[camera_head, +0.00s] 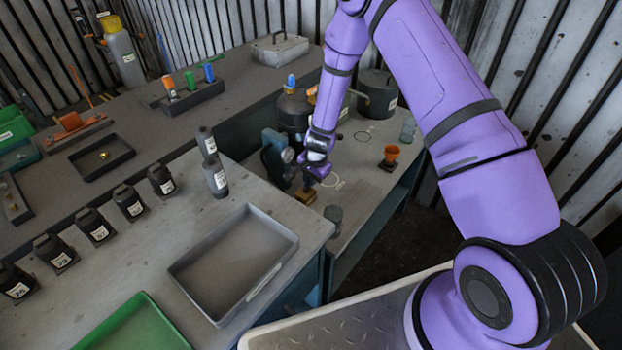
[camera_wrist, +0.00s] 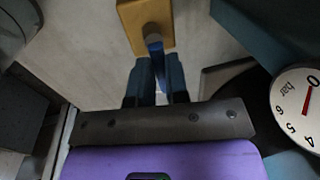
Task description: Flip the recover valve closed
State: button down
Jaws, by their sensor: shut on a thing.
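A brass-yellow valve block (camera_wrist: 145,24) with a blue lever (camera_wrist: 154,50) is at the top of the wrist view. The block also shows low on the bench in the head view (camera_head: 306,196). My gripper (camera_wrist: 156,78) is shut on the blue lever, with the dark fingers on either side of it. In the head view my gripper (camera_head: 312,176) is just above the block, and the lever is hidden there. No label on the valve is readable, so I cannot tell its name or its marked positions.
A round pressure gauge (camera_wrist: 303,108) stands close at the right in the wrist view. A dark tank (camera_head: 294,108) stands behind my gripper. A grey cup (camera_head: 333,220) is near the block, and an orange funnel-like cup (camera_head: 391,154) is to the right. A grey tray (camera_head: 232,262) lies on the near bench.

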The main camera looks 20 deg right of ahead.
jog(key=c, duration=1.1)
grip_release()
jog(key=shift+r, duration=0.1)
jog(key=r, duration=0.3)
jog(key=s+r, duration=0.1)
jog(key=r, duration=0.3)
jog(key=d+r, duration=0.1)
jog(key=r, duration=0.2)
jog(key=shift+s+d+r, duration=0.1)
jog(key=shift+s+r, duration=0.1)
jog(key=shift+s, duration=0.15)
